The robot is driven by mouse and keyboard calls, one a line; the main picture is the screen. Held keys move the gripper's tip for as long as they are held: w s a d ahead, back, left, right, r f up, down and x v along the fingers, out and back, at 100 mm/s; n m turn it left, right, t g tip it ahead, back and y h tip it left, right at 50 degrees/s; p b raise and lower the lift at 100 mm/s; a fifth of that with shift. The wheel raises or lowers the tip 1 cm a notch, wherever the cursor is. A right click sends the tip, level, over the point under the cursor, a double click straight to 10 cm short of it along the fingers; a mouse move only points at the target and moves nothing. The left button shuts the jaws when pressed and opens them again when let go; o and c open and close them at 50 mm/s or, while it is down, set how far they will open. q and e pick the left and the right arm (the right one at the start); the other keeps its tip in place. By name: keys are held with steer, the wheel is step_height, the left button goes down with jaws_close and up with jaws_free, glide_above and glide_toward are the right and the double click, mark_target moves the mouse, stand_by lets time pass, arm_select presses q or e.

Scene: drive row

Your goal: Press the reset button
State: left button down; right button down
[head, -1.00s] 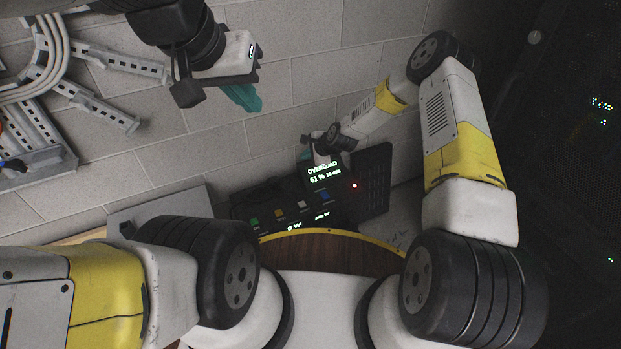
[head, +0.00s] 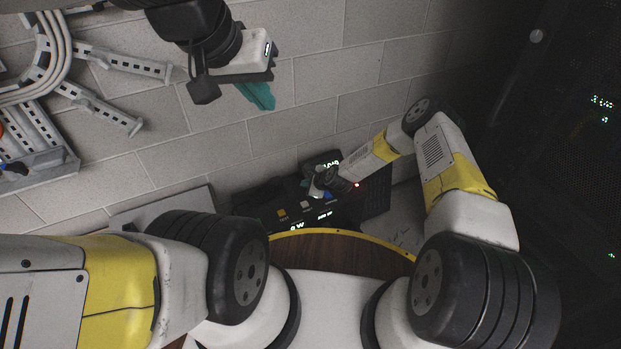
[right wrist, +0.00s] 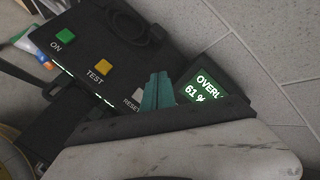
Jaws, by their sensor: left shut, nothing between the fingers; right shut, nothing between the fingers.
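The white reset button (right wrist: 137,95), labelled RESET, sits on a dark control panel (right wrist: 88,40) in the right wrist view. It also shows in the head view (head: 306,204). My right gripper (right wrist: 156,88) has its teal fingers shut and empty, seen just right of the reset button; contact or height cannot be told. My left gripper (head: 257,96) is shut and empty, high in front of the wall, away from the panel.
A yellow TEST button (right wrist: 103,67) and a green ON button (right wrist: 65,37) line up beside RESET. A blue button (head: 327,195) lies on its other side. A lit screen (right wrist: 207,90) reads "OVERL" and 61 %. Cable trays (head: 100,110) are on the left wall.

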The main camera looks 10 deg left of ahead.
mark_target(306, 205)
steer(key=shift+f, duration=4.3)
steer(key=shift+f, duration=0.1)
steer(key=shift+f, duration=0.35)
steer(key=shift+f, duration=0.4)
steer(key=shift+r, duration=0.85)
steer(key=shift+r, duration=0.1)
steer(key=shift+r, duration=2.4)
